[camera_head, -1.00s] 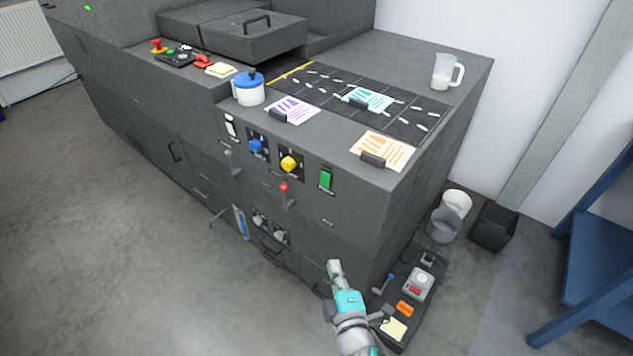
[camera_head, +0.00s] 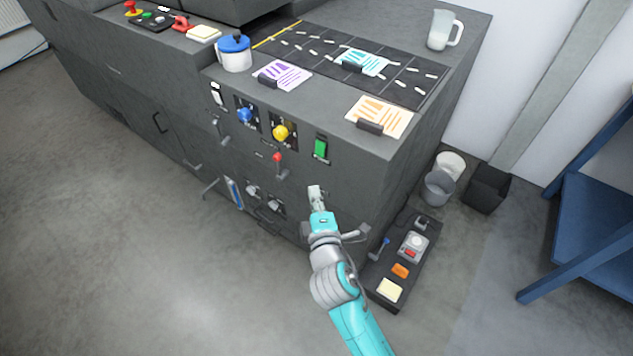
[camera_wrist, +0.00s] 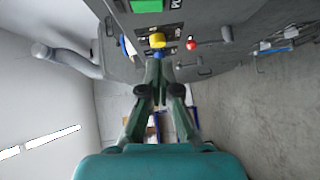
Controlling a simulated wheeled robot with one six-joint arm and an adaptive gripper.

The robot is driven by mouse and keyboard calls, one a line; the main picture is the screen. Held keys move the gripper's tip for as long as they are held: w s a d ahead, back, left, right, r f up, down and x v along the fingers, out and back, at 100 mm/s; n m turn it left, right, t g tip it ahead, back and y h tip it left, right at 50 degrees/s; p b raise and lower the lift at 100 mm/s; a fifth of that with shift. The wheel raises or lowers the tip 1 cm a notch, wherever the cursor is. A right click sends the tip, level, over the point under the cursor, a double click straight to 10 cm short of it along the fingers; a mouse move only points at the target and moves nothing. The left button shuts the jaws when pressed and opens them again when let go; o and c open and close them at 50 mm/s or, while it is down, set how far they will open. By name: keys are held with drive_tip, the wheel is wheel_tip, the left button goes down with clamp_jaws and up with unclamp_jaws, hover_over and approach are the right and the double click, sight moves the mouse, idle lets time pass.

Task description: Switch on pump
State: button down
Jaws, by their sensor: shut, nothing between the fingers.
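The machine's front panel carries a green rocker switch (camera_head: 321,148), a yellow knob (camera_head: 281,132), a blue knob (camera_head: 246,115) and a red-tipped lever (camera_head: 277,158). Which of these works the pump cannot be told, as the labels are too small to read. In the wrist view the green switch (camera_wrist: 147,5) is at the top edge, the yellow knob (camera_wrist: 157,40) just beyond the fingertips, and the red lever (camera_wrist: 192,44) to their right. My gripper (camera_head: 315,190) is shut and empty, in front of the panel below the green switch. It appears apart from the panel.
A floor-level dark tray (camera_head: 375,289) with small controls stands right of my arm. Bins (camera_head: 487,187) and a blue frame (camera_head: 590,235) are farther right. A jug (camera_head: 439,30), a blue-lidded pot (camera_head: 235,56) and cards are on the machine top. The floor at left is clear.

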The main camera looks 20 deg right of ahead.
approach(316, 153)
drive_tip(key=w+a, duration=0.2)
drive_tip(key=w, duration=0.2)
drive_tip(key=shift+w+d+f, duration=0.1)
drive_tip(key=shift+w+d, duration=0.45)
drive_tip(key=shift+d, duration=0.2)
drive_tip(key=shift+w+d+f, duration=0.15)
drive_tip(key=shift+w+d, duration=0.35)
drive_tip(key=shift+d, duration=0.2)
